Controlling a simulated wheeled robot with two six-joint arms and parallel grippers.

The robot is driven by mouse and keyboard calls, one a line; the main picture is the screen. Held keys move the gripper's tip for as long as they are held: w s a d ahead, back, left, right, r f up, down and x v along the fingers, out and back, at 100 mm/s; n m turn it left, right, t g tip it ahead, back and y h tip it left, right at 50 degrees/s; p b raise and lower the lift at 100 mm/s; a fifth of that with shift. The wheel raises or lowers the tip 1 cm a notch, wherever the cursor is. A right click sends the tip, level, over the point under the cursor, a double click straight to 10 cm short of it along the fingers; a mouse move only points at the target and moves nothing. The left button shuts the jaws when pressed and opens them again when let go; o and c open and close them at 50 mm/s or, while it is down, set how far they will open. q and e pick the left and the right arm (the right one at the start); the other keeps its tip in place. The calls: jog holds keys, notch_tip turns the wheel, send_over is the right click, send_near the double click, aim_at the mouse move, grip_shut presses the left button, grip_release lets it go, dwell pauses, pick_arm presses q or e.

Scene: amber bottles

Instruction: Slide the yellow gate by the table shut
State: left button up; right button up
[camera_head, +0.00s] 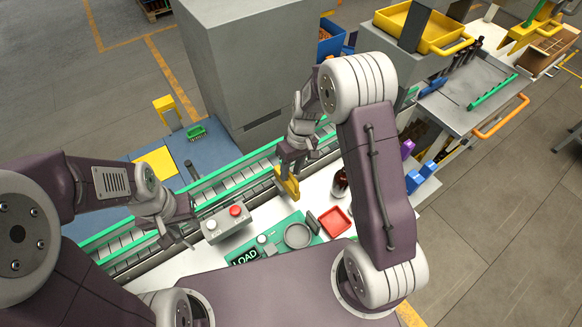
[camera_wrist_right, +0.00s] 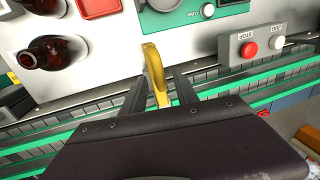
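The yellow gate (camera_head: 289,188) stands upright at the near edge of the conveyor in the head view. In the right wrist view its yellow part (camera_wrist_right: 153,65) reaches between the two dark fingers of my right gripper (camera_wrist_right: 162,75). The fingers are apart, with a visible gap on the right side, so the gripper looks open around it. In the head view my right gripper (camera_head: 290,166) is directly above the gate, its fingertips partly hidden. My left gripper (camera_head: 180,226) is over the conveyor at the left, beside the button box; its finger opening is unclear.
A grey button box (camera_head: 227,224) with red and white buttons stands by the conveyor (camera_head: 225,185). The white table holds a green LOAD panel (camera_head: 270,245), a red tray (camera_head: 336,222) and an amber bottle (camera_head: 340,183) right of the gate. A grey cabinet (camera_head: 255,70) stands behind.

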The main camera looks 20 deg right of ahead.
jog(key=shift+s+r, duration=0.2)
jog(key=shift+s, duration=0.35)
jog(key=shift+c, duration=0.4)
jog(key=shift+d, duration=0.1)
jog(key=c, duration=0.5)
jog(key=shift+w, duration=0.15)
grip_shut()
jog(key=shift+w+f, duration=0.15)
jog(key=shift+w, duration=0.05)
jog(key=shift+s, duration=0.2)
